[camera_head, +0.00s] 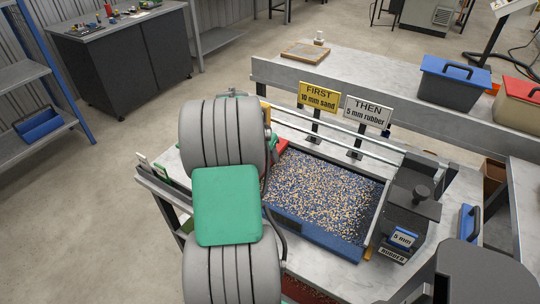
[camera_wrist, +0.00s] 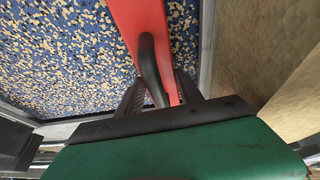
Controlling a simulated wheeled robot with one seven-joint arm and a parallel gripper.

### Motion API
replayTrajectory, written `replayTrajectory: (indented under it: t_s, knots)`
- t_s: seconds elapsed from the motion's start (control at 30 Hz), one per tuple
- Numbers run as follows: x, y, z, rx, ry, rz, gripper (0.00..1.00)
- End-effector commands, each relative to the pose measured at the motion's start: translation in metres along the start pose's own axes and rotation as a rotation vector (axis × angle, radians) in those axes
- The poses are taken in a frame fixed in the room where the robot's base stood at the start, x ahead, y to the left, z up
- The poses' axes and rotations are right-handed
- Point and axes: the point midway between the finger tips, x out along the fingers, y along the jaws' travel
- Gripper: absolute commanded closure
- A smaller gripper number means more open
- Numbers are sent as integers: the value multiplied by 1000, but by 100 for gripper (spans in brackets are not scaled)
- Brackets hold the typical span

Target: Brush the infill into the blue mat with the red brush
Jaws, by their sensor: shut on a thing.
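The blue mat (camera_head: 345,240) lies in a framed tray on the workbench. Tan and dark infill (camera_head: 325,190) is speckled over its surface. In the wrist view the speckled mat (camera_wrist: 60,60) fills the left side. The red brush (camera_wrist: 140,20) extends up from my gripper (camera_wrist: 155,95), its dark curved handle between the fingers. My gripper is shut on it. In the head view my arm hides the gripper and most of the brush; a small bit of red (camera_head: 282,146) shows at the tray's left end. Bristle contact with the mat is hidden.
Signs reading FIRST 10 mm sand (camera_head: 318,95) and THEN 5 mm rubber (camera_head: 367,112) stand behind the tray. Rails run along its back. A blue-lidded bin (camera_head: 452,82) sits on the back bench.

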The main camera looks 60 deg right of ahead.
Motion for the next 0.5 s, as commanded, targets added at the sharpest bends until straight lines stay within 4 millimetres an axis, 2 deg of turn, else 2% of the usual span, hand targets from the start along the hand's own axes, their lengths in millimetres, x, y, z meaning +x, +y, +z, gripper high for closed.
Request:
replayTrajectory:
  t_s: [0.17,0.5]
  knots:
    - [1,8,0,1,-1,2,100]
    - [3,49,0,3,-1,2,100]
